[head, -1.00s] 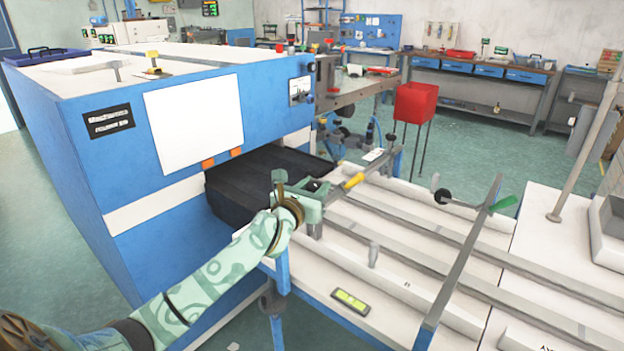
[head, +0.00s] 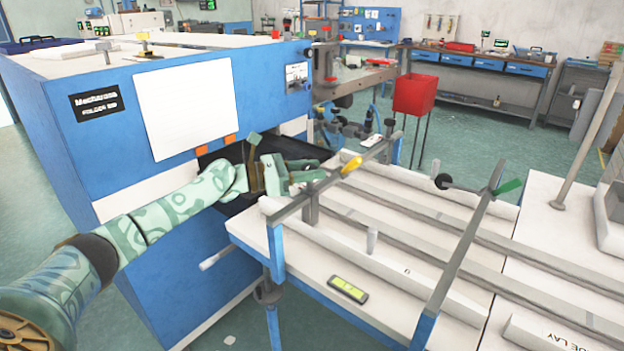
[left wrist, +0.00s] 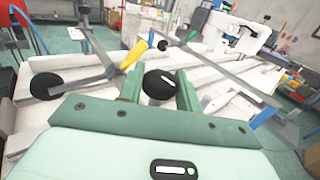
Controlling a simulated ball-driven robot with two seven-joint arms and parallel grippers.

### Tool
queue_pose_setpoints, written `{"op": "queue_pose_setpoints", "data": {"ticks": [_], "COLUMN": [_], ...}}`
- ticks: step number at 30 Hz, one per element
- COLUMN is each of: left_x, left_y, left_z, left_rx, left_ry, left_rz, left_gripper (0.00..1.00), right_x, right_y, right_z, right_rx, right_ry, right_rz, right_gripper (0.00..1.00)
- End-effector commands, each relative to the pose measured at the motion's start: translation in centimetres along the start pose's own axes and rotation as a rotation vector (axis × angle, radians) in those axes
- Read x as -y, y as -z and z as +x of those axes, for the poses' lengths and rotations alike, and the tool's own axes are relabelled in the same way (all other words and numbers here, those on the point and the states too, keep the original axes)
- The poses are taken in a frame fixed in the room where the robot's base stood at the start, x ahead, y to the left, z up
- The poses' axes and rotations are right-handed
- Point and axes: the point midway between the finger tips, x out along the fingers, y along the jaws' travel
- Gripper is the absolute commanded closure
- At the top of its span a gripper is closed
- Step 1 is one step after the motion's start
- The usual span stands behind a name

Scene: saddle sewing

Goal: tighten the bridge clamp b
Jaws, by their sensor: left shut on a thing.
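A grey bridge bar with a yellow handle (head: 351,165) spans the near left end of the white table rails. A second grey bar with a green handle (head: 507,187) and a black knob (head: 441,181) spans them further right. My left gripper (head: 304,172) is beside the yellow-handled bar, on its machine side. In the left wrist view a black round knob (left wrist: 160,86) sits between the two green fingers, and the gripper is shut on it. The yellow handle (left wrist: 129,60) is just beyond, left of the fingers. In the head view my gripper hides the held knob. My right gripper is not in view.
A blue machine (head: 170,130) with a dark opening (head: 232,152) stands left, close to my left arm. A small level (head: 347,289) and an upright grey peg (head: 372,240) are on the table. A red box on legs (head: 415,95) stands behind.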

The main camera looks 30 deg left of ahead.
Motion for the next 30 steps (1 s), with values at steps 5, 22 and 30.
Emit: {"op": "queue_pose_setpoints", "data": {"ticks": [5,22,30], "left_x": [-0.1,0.0,0.0], "left_y": [0.3,-0.1,-0.1], "left_z": [0.0,0.0,0.0], "left_rx": [-0.001,0.002,0.002], "left_ry": [0.065,0.107,0.107], "left_rz": [-0.001,0.000,0.000], "left_gripper": [0.89,0.89,0.46], "right_x": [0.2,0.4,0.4], "right_y": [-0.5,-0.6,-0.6], "right_z": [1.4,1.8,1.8], "right_rx": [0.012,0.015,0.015], "right_ry": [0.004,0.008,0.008], "right_rz": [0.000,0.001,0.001], "right_gripper": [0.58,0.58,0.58]}}
